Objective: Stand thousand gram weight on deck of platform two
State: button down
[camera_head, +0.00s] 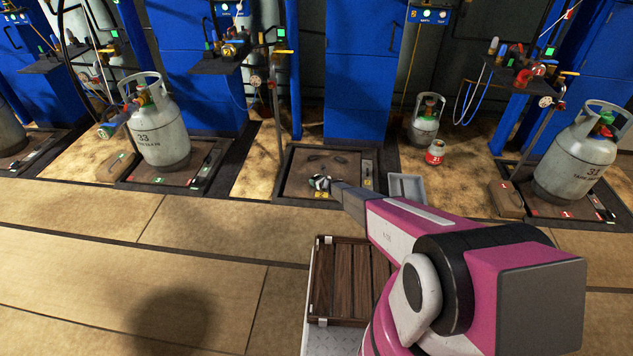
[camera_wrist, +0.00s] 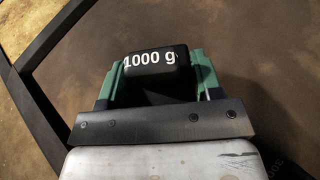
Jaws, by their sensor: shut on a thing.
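The thousand gram weight (camera_wrist: 155,60) is a black block marked "1000 g" in the wrist view. My gripper (camera_wrist: 153,84) is shut on it, with a green finger on each side. In the head view my gripper (camera_head: 320,184) is over the near part of the middle platform's brown deck (camera_head: 305,165), which has a dark frame. I take this for platform two, but its number is too small to read. The deck also fills most of the wrist view (camera_wrist: 255,50). I cannot tell whether the weight touches the deck.
A grey cylinder (camera_head: 160,138) stands on the left platform and another (camera_head: 572,160) on the right one. A smaller cylinder (camera_head: 424,124) and a small red-and-white canister (camera_head: 435,153) stand behind right. A grey tray (camera_head: 407,187) lies beside the middle platform. A slatted wooden tray (camera_head: 340,275) is nearer me.

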jog(key=shift+c, duration=1.4)
grip_release()
jog(key=shift+r, duration=0.15)
jog(key=v, duration=1.1)
jog(key=shift+s+d+r, duration=0.1)
jog(key=shift+s+d, duration=0.05)
jog(key=shift+s, duration=0.1)
jog(key=s+d+r+n+g, duration=0.3)
jog(key=s+r+n, duration=0.55)
jog(key=r, duration=0.55)
jog(key=s+d+r+n+g, duration=0.25)
jog(key=s+r+n, duration=0.45)
jog(key=s+r, duration=0.45)
jog(key=s+d+r+n+g+h, duration=0.2)
jog(key=s+d+r+n+h, duration=0.2)
jog(key=s+r, duration=0.7)
jog(key=s+d+r+n+g+h, duration=0.2)
jog(key=s+d+r+n+h, duration=0.3)
jog(key=s+d+r+n, duration=0.3)
jog(key=s+d+r, duration=0.3)
jog(key=s+d, duration=0.2)
jog(key=shift+s+d, duration=0.15)
jog(key=shift+d, duration=0.1)
